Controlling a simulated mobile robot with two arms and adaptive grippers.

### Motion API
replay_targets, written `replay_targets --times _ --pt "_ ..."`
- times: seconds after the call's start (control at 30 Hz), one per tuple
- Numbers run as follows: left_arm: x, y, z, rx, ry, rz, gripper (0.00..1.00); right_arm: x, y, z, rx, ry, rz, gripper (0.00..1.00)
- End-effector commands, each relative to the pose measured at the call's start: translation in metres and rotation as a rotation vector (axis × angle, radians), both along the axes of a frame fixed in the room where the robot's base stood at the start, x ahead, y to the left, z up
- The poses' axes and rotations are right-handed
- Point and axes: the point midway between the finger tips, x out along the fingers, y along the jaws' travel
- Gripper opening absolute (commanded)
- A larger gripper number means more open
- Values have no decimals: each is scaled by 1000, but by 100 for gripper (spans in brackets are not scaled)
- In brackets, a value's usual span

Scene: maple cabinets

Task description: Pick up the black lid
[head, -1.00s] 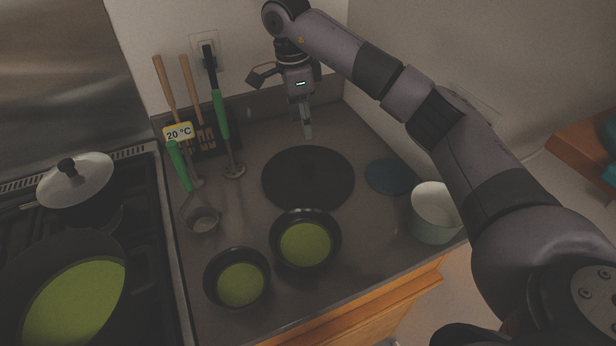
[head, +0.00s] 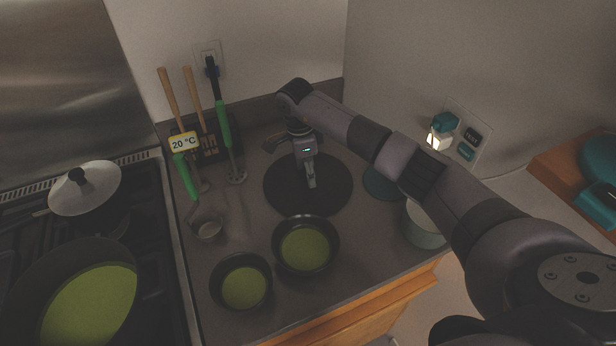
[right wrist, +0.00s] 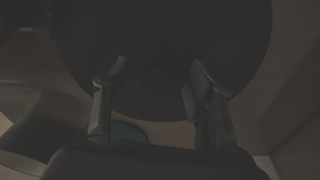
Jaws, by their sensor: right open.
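The black lid (head: 335,196) is a dark round disc lying on the grey counter in the head view. In the right wrist view the lid (right wrist: 230,40) fills the upper middle, with a faint knob (right wrist: 158,78) between the fingers. My right gripper (head: 311,184) is over the middle of the lid and points down. Its two fingers stand apart in the right wrist view (right wrist: 155,80), with nothing held. I cannot tell whether the fingertips touch the lid. My left gripper is not in view.
Two small pans with green insides (head: 306,247) (head: 243,287) stand in front of the lid. A pale pot (head: 424,228) and a teal disc (head: 380,184) are to its right, partly behind my arm. Utensils (head: 222,120) stand behind left. The stove (head: 150,215) is at left.

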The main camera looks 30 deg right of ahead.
Motion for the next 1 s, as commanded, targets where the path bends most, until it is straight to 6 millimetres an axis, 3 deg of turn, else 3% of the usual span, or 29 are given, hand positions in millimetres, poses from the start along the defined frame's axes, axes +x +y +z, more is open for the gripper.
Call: replay_targets --times 0.2,1.0 --pt "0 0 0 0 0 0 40 0 0 -1 0 0 0 51" --pt "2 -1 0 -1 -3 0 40 0 0 -1 0 0 -1 0"
